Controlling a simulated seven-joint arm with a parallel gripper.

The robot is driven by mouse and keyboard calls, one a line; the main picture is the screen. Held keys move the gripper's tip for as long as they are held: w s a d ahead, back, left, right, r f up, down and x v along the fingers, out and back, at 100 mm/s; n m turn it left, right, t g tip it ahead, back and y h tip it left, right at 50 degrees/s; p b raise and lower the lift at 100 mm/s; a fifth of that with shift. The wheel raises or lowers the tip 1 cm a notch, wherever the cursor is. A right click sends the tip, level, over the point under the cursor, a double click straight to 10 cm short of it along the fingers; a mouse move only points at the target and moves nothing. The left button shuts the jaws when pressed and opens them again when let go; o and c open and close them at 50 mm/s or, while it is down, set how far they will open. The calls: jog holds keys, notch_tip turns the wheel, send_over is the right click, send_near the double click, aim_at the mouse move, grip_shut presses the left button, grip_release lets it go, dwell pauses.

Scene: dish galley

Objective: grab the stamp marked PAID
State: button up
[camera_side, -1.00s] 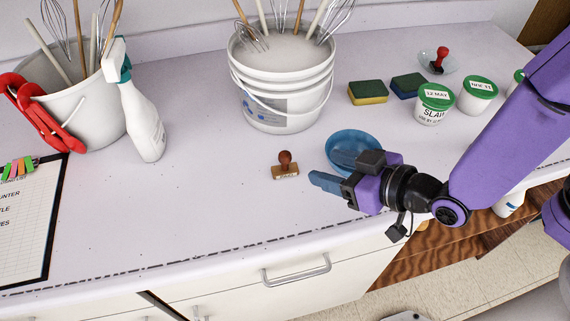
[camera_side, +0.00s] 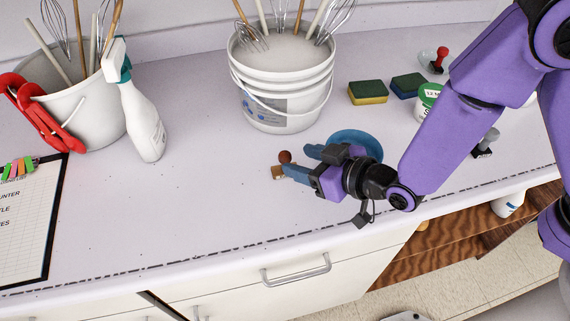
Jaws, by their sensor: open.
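A wooden stamp with a round brown knob (camera_side: 285,157) stands upright on the counter. Whether a finger touches the stamp I cannot tell. A red-handled stamp (camera_side: 442,54) is at the back right, on a clear dish. A dark stamp (camera_side: 488,140) with a grey handle is at the right, partly behind my arm. No PAID marking is readable.
A blue bowl (camera_side: 365,139) sits close behind my gripper. A white bucket (camera_side: 280,95) of whisks stands behind the stamp. A spray bottle (camera_side: 145,115), clipboard (camera_side: 48,215), sponges (camera_side: 368,93) and green-lidded tub (camera_side: 428,98) are around. Counter left of the stamp is clear.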

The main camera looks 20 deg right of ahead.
aim_at(289, 157)
jog(key=shift+x, duration=2.95)
grip_shut()
